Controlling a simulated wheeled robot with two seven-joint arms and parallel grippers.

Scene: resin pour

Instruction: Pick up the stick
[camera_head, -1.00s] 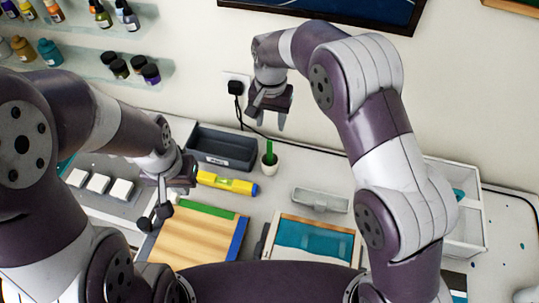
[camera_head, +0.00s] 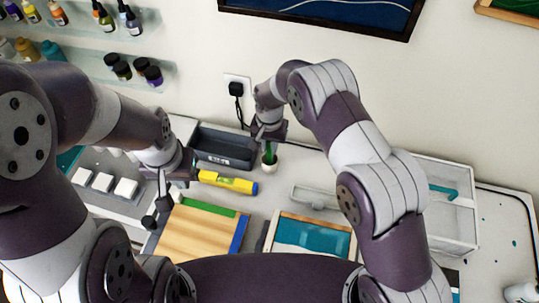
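The stick (camera_head: 268,157) is green and stands in a small white cup (camera_head: 270,167) at the back of the table. Its top is hidden by my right gripper (camera_head: 267,148), which has its fingers pointing down right at the stick. The fingers are small and overlap the stick in this view, so I cannot tell whether they are closed on it. My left gripper (camera_head: 168,187) is on the left, over the table behind the wooden board, away from the stick. I cannot make out the opening between its fingers.
A dark grey bin (camera_head: 223,147) stands just left of the cup. A yellow level (camera_head: 228,182) lies in front of it. A wooden board (camera_head: 197,232), a framed teal panel (camera_head: 312,238) and a clear tray (camera_head: 314,198) lie nearer.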

